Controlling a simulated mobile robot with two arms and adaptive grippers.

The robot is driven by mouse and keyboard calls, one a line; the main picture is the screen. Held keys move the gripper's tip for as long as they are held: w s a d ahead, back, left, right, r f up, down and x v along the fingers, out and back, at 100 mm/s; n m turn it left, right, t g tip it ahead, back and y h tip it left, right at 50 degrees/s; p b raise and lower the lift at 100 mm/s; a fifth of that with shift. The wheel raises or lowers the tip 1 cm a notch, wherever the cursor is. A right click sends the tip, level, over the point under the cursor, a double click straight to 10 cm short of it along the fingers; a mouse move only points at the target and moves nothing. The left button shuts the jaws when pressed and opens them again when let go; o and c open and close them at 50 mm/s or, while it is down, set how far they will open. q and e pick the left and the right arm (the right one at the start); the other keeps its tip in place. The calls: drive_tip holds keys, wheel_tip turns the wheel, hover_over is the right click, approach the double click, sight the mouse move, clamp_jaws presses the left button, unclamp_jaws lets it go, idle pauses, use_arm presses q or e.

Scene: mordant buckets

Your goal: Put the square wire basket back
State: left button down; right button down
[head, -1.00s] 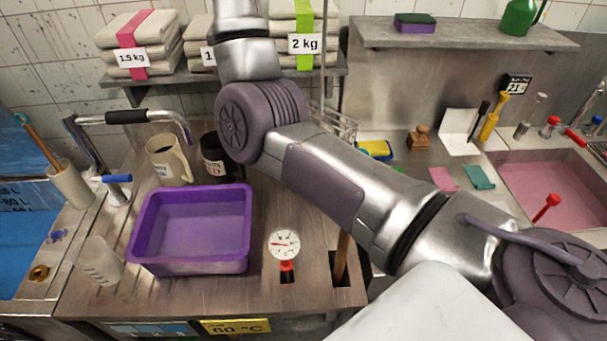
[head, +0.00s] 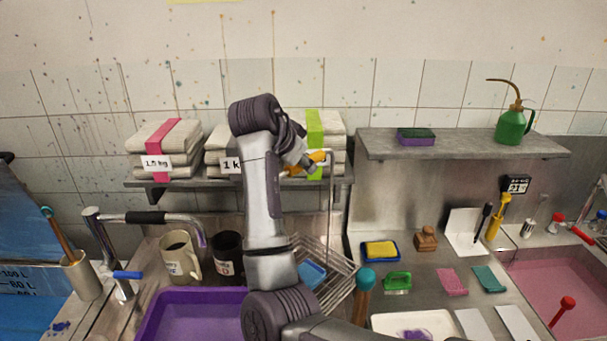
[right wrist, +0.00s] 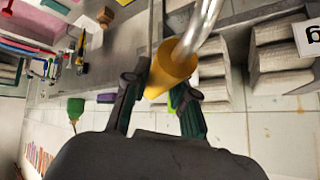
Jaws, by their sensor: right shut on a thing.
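The square wire basket (head: 335,285) is right of the middle in the head view, partly behind my right arm. A tall metal rod rises from it to a yellow grip (head: 318,157) in front of the shelf. My right gripper (head: 310,162) is shut on this grip. In the right wrist view the yellow grip (right wrist: 172,72) lies between the fingers of my right gripper (right wrist: 160,88), with the bent metal rod leading away. A blue thing (head: 312,273) shows through the wires; I cannot tell whether it is inside. My left gripper is out of view.
The shelf (head: 140,183) with labelled cloth stacks is behind the grip. A purple tub (head: 190,318), a cream mug (head: 180,258) and a dark mug (head: 227,256) stand left. A teal-topped handle (head: 365,281) stands close right of the basket. A sponge dish (head: 380,251) lies farther right.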

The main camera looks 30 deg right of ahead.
wheel_tip(320, 180, down, 4)
drive_tip(key=shift+f+p, duration=0.1)
drive_tip(key=shift+p, duration=0.65)
drive_tip(key=c, duration=0.9)
unclamp_jaws()
drive_tip(key=shift+c, duration=0.2)
